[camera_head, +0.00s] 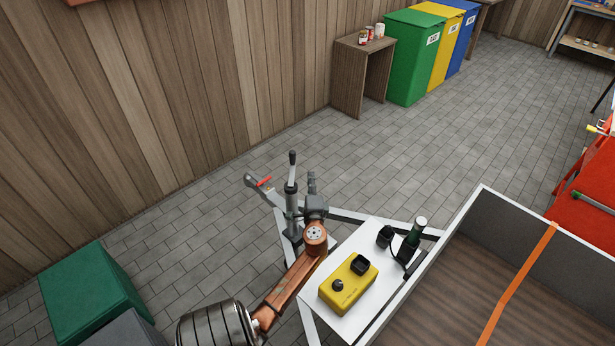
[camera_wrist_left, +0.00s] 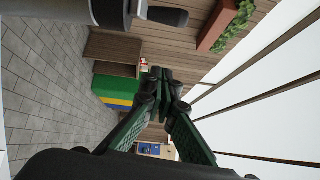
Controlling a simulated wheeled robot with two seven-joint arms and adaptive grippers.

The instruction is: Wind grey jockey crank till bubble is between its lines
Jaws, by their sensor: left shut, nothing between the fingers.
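The grey jockey stand (camera_head: 292,205) stands upright at the trailer's front frame. Its crank (camera_head: 292,172) has a dark grip at the top. My left gripper (camera_head: 311,176) is shut and empty, just right of the jockey post in the head view, its fingers pointing up. In the left wrist view its green-padded fingers (camera_wrist_left: 163,88) meet at the tips, and a dark grip on a grey part (camera_wrist_left: 165,16) shows at the top edge, apart from them. A yellow box (camera_head: 345,290) with black parts lies on the white plate. No bubble or lines can be made out. My right gripper is out of view.
The coupling has a red lever (camera_head: 264,181). A dark green cylinder (camera_head: 419,224) and a small black part (camera_head: 385,236) are on the white plate (camera_head: 375,315). The trailer bed (camera_head: 500,213) is at the right.

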